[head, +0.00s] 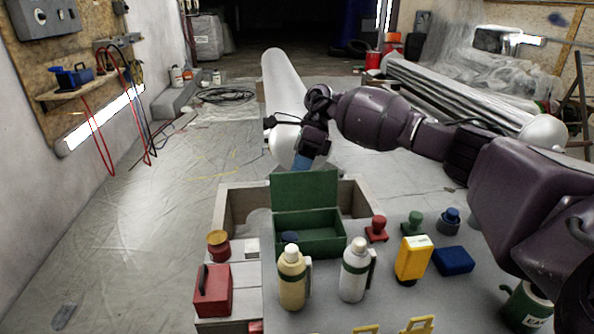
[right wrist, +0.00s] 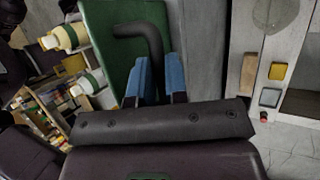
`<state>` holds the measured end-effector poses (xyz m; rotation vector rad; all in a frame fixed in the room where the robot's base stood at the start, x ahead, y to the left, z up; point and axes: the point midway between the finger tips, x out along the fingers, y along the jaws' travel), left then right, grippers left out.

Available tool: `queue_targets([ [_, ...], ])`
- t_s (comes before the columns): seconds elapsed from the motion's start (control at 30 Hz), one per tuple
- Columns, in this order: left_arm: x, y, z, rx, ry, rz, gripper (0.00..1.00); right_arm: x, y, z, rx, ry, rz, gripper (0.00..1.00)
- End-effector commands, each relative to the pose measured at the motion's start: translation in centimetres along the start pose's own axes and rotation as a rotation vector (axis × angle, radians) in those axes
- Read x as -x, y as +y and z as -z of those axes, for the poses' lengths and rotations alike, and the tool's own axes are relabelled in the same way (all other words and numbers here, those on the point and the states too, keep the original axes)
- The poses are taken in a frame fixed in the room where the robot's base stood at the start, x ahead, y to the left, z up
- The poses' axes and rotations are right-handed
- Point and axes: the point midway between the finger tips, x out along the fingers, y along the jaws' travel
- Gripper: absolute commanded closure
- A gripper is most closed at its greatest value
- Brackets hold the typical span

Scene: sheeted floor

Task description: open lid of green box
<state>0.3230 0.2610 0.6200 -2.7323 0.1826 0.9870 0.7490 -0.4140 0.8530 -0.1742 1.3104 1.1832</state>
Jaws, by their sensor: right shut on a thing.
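The green box (head: 322,242) stands on the grey work surface in the head view. Its green lid (head: 305,190) is raised about upright at the back, and the inside of the box shows. In the right wrist view the lid (right wrist: 108,45) fills the upper left, with a black curved handle (right wrist: 150,32) on it. My right gripper (head: 301,163) is just above the lid's top edge in the head view. In the right wrist view its blue fingers (right wrist: 160,78) are shut on the handle. My left gripper is in neither view.
A tan bottle (head: 293,285) and a white bottle (head: 353,275) stand in front of the box. A red stamp-like piece (head: 377,230), a yellow container (head: 411,262) and a blue block (head: 453,261) are to its right. A red case (head: 213,292) is at front left.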

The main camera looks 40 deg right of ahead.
Motion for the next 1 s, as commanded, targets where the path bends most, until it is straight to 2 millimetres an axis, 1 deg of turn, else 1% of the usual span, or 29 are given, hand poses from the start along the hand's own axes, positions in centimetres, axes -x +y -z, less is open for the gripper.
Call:
queue_targets([
  [0.03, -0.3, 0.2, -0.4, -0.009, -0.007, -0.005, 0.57, -1.0, -0.9, 0.3, -0.022, 0.005, -0.043, 1.0],
  [0.3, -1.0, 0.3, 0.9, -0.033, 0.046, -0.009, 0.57, -1.1, -1.9, 0.4, -0.071, 0.004, -0.165, 1.0],
  [0.4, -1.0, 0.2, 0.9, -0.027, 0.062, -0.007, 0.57, -1.1, -2.1, 0.4, -0.082, 0.003, -0.188, 1.0],
  [0.6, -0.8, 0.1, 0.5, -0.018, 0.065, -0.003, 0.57, -1.0, -2.3, 0.4, -0.093, 0.001, -0.206, 1.0],
  [0.97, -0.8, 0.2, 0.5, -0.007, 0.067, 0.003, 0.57, -0.9, -2.4, 0.5, -0.096, -0.001, -0.205, 1.0],
  [1.0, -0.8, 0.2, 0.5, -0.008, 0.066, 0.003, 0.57, -0.9, -2.4, 0.5, -0.096, -0.001, -0.205, 0.81],
])
